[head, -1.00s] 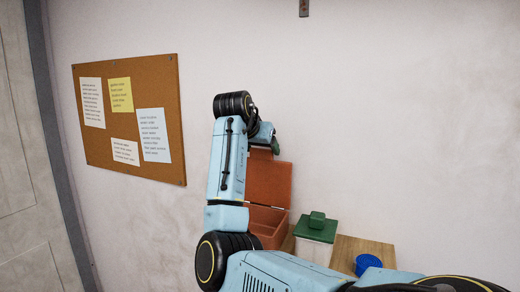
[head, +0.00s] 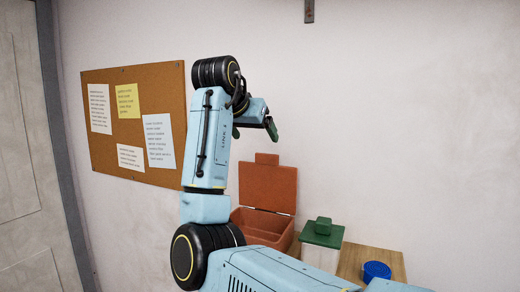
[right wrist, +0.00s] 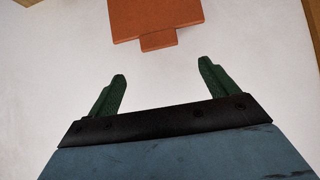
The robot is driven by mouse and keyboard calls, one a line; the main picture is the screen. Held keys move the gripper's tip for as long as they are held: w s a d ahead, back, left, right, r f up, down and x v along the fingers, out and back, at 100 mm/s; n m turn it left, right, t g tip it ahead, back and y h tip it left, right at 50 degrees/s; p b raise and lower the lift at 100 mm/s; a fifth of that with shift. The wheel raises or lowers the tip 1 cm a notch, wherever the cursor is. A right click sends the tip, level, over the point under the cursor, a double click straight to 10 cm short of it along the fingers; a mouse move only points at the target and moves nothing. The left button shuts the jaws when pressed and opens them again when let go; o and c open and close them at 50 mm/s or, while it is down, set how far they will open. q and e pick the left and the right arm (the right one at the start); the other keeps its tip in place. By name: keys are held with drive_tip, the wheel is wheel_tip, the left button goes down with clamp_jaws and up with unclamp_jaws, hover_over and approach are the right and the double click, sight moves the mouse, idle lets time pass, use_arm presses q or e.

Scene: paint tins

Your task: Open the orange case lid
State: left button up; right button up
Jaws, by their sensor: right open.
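The orange case (head: 262,222) stands on a wooden surface against the wall, partly hidden by my right arm. Its lid (head: 267,186) is raised upright, with a tab at the top edge, and the inside of the case shows. My right gripper (head: 255,127) is above and to the left of the lid, apart from it. In the right wrist view the gripper (right wrist: 162,85) is open and empty, with green fingertips. The lid (right wrist: 155,15) and its tab show beyond the fingers there, with a gap between. My left gripper is not in view.
A white container with a green lid (head: 322,233) stands right of the case. A blue round lid or tin (head: 376,271) sits further right on the wooden surface (head: 352,263). A cork board (head: 133,125) with papers hangs on the wall at left.

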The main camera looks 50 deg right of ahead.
drive_tip(key=shift+v, duration=1.4)
drive_tip(key=shift+d, duration=0.1)
